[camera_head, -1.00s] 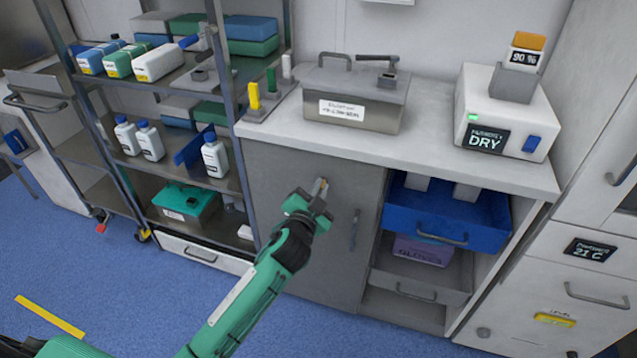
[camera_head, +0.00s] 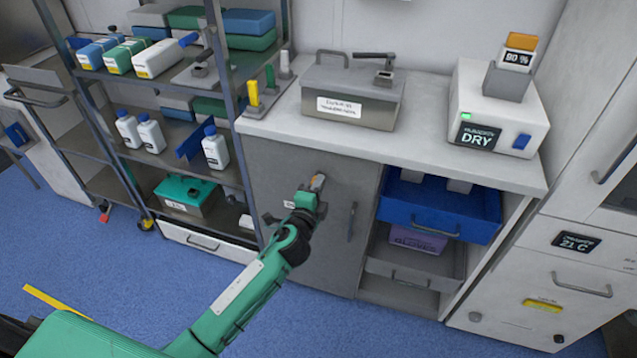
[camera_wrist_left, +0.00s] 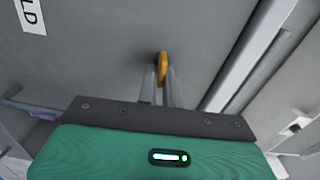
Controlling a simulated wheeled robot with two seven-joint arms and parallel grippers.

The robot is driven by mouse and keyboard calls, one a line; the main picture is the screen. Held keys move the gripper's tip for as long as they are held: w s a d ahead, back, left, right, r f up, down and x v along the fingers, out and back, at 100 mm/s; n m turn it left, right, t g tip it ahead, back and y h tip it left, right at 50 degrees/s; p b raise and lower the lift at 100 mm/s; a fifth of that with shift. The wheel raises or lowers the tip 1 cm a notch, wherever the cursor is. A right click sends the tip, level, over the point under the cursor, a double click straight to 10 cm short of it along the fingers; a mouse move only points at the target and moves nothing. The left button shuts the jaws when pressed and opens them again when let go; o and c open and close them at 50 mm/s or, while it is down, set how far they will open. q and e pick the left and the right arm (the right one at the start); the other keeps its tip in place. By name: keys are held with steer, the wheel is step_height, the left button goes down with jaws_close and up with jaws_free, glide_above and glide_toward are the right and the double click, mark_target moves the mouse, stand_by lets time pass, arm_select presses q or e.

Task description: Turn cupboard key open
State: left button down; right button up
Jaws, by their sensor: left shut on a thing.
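The grey cupboard door (camera_head: 330,245) is closed under the white counter, with a vertical handle (camera_head: 352,222) on its right side. My left gripper (camera_head: 314,187) is at the upper part of the door. In the left wrist view its two fingers (camera_wrist_left: 163,88) are shut on a small orange-yellow key (camera_wrist_left: 162,66) at the door face. The gripper hides much of the key in the head view. How far the key is turned is hard to tell. My right gripper is not in view.
A blue drawer (camera_head: 440,208) sticks out right of the door. A shelf rack with bottles (camera_head: 150,134) stands to the left. A metal box (camera_head: 350,95) and a white DRY device (camera_head: 497,115) sit on the counter. Blue floor lies open in front.

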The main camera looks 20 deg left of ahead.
arm_select(q)
steer(key=shift+f+m, duration=0.1)
steer(key=shift+m, duration=0.4)
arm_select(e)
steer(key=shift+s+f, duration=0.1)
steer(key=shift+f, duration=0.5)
arm_select(q)
steer(key=c, duration=1.6)
jaws_free()
steer(key=shift+o, duration=0.2)
steer(key=shift+s, duration=0.1)
